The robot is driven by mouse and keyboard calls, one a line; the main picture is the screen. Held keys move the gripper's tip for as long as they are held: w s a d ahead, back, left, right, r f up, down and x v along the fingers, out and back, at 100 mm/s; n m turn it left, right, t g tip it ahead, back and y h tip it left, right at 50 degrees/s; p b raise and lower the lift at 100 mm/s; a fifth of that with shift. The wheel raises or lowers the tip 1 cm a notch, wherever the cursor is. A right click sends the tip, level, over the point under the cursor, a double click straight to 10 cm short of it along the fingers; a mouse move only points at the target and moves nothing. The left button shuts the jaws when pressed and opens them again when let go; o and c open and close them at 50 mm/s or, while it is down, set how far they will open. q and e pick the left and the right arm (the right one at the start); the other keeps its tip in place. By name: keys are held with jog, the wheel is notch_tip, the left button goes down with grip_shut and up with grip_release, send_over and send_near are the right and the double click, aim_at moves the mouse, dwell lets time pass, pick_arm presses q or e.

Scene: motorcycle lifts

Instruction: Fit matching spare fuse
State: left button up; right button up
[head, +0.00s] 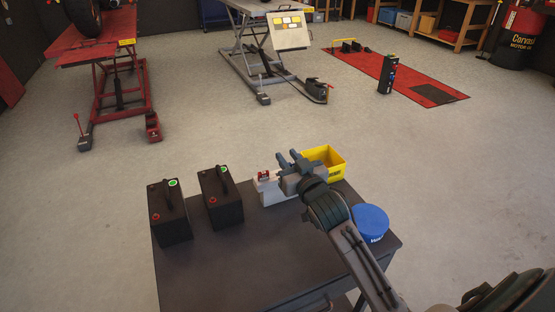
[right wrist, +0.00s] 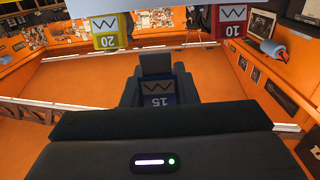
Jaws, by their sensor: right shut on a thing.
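My right gripper (head: 289,160) is over the back of the dark table, beside a white block (head: 268,190) with a red fuse-like piece (head: 264,176) on it. In the right wrist view its fingers (right wrist: 158,82) are shut on a blue fuse (right wrist: 157,100) marked 15. Beyond them, a yellow fuse (right wrist: 108,32) marked 20 is at upper left and a red fuse (right wrist: 232,22) marked 10 at upper right, both apart from the fingers. The held fuse is hidden by the gripper in the head view. My left gripper is not in view.
The dark table (head: 240,275) also bears two black battery-like boxes (head: 168,215) (head: 220,200), a yellow bin (head: 336,163) behind the gripper and a blue round tub (head: 371,222) at right. The table's front middle is clear. A red lift (head: 100,50) stands far left.

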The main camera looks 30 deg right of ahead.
jog(key=w, duration=0.3)
jog(key=shift+a+f, duration=0.15)
jog(key=shift+a, duration=0.1)
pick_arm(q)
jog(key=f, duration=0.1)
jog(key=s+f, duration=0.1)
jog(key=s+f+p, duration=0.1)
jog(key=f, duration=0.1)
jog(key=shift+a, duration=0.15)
pick_arm(e)
jog(key=f, duration=0.1)
jog(key=w+f, duration=0.1)
jog(key=f, duration=0.1)
jog(key=shift+w+a+f, duration=0.15)
jog(key=shift+w+a, duration=0.05)
jog(key=shift+w, duration=0.1)
jog(key=shift+f, duration=0.2)
jog(key=o, duration=0.9)
jog(key=shift+r, duration=0.1)
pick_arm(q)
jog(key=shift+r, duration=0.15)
pick_arm(e)
jog(key=shift+o, duration=0.2)
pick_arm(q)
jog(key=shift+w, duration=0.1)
